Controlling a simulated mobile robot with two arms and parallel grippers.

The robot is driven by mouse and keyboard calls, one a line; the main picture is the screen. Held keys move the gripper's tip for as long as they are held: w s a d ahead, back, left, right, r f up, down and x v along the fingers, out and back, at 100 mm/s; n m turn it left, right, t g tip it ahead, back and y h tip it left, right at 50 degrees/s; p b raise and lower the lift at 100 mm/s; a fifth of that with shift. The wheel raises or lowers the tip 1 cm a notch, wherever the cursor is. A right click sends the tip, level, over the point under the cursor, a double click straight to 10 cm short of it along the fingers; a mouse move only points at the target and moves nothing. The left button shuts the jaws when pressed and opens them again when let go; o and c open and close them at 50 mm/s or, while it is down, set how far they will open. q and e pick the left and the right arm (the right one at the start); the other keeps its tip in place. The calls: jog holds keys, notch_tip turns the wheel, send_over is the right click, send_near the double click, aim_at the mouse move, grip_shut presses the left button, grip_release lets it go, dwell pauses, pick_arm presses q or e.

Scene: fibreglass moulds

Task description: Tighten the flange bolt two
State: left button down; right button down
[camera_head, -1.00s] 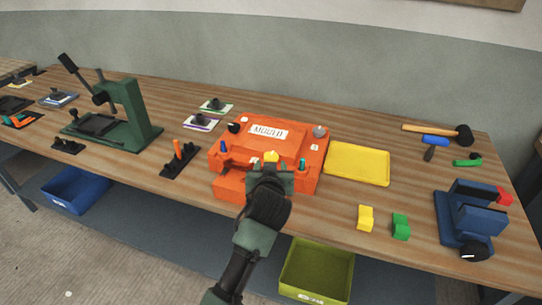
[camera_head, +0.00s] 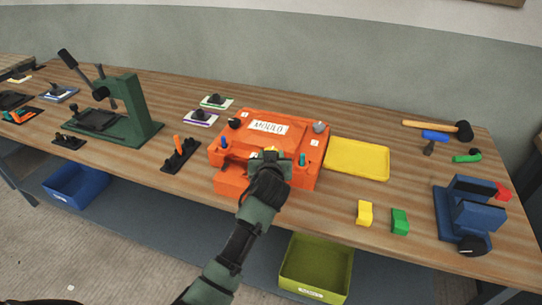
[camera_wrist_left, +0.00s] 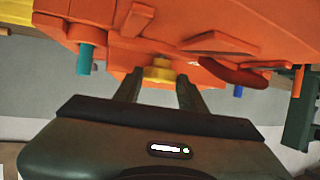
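The orange mould (camera_head: 225,150), labelled MOULD, sits on the bench. Its front carries a blue bolt (camera_head: 222,142), a yellow bolt (camera_head: 270,150) and a teal bolt (camera_head: 302,159). Which one is flange bolt two is not marked. My left gripper (camera_head: 270,158) is at the mould's front, over the yellow bolt and partly hiding it. In the left wrist view, the yellow bolt (camera_wrist_left: 158,72) lies between the two fingertips (camera_wrist_left: 158,82). The fingers stand apart on either side, with slim gaps seeming to show. My right gripper is not in view.
A yellow tray (camera_head: 357,160) lies right of the mould. Yellow (camera_head: 364,212) and green (camera_head: 399,221) blocks lie near the front edge. A blue vise (camera_head: 470,215) stands at right, a green press (camera_head: 135,108) at left. A black rack with an orange tool (camera_head: 180,155) lies left of the mould.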

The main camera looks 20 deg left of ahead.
pick_arm(q)
jog(key=shift+a+r+m+h+p, duration=0.15)
jog(key=shift+m+h+p, duration=0.2)
jog(key=shift+p, duration=0.3)
jog(key=m+h+p, duration=0.1)
jog(key=p, duration=0.1)
jog(key=a+m+h+p, duration=0.1)
jog(key=h+p, duration=0.1)
jog(key=shift+r, duration=0.2)
jog(key=shift+f+m+h+p, duration=0.1)
jog(key=shift+m+h+p, duration=0.15)
jog(key=shift+m+p, duration=0.25)
jog(key=shift+a+f+m+h, duration=0.2)
jog(key=shift+a+m+h, duration=0.05)
jog(key=shift+m+h, duration=0.55)
jog(key=shift+a+f+m+h+b, duration=0.1)
jog(key=shift+m+h+b, duration=0.3)
jog(key=shift+h, duration=0.3)
jog(key=shift+w+m+g+h+b, duration=0.1)
jog(key=shift+m+g+h+b, duration=0.2)
jog(key=shift+m+h+b, duration=0.6)
